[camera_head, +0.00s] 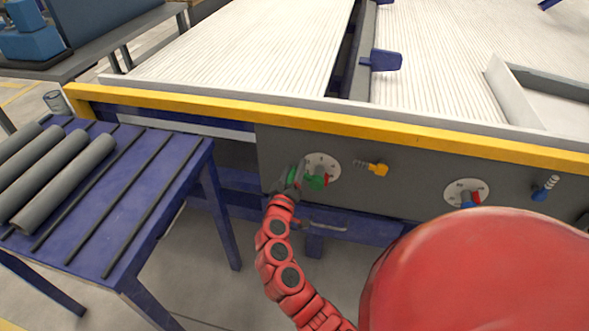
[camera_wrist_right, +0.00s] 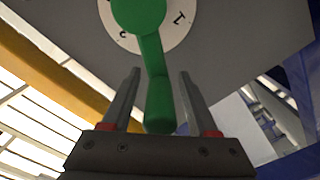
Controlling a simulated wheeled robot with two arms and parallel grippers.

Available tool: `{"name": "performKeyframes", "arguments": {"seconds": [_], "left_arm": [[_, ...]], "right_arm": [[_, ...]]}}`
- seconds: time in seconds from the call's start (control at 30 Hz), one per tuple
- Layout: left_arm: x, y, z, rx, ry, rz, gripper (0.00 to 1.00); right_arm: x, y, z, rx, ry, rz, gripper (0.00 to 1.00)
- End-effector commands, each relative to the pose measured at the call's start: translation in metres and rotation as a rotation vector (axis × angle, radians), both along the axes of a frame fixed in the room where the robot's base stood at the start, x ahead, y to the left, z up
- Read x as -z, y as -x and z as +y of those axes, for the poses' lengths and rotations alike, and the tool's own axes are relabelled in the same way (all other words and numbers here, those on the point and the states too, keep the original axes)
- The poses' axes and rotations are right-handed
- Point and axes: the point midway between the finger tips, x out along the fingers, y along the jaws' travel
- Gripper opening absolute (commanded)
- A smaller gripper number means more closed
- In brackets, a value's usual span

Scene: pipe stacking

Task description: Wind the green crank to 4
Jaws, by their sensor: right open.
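The green crank (camera_head: 315,181) sits on a white numbered dial (camera_head: 324,162) on the grey front panel. My right gripper (camera_head: 290,180) is at the crank's handle. In the right wrist view the green crank (camera_wrist_right: 153,70) has its handle running down between the two open fingers of my right gripper (camera_wrist_right: 158,90). The fingers stand on either side of the handle, with gaps visible. The dial (camera_wrist_right: 185,25) shows partly behind the hub; one numeral looks like a 1. My left gripper does not show.
A yellow crank (camera_head: 376,168) is right of the green one. A second dial (camera_head: 467,190) with a blue and red part and a blue crank (camera_head: 541,191) are further right. A yellow rail (camera_head: 230,113) runs above. Grey pipes (camera_head: 62,183) lie on the blue rack at left.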

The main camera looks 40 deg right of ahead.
Motion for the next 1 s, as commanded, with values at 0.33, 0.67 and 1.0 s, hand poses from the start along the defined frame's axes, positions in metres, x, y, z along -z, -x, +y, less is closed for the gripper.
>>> {"name": "performKeyframes", "arguments": {"seconds": [0.33,0.67,1.0], "left_arm": [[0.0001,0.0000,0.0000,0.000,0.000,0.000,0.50],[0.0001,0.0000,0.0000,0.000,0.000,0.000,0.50],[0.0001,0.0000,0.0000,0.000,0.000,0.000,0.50]], "right_arm": [[0.0004,-0.0030,-0.0044,0.001,-0.001,0.000,0.60],[0.0005,-0.0029,-0.0041,0.001,0.000,0.001,0.02],[0.0007,-0.0028,-0.0041,0.001,0.000,0.001,0.00]]}}
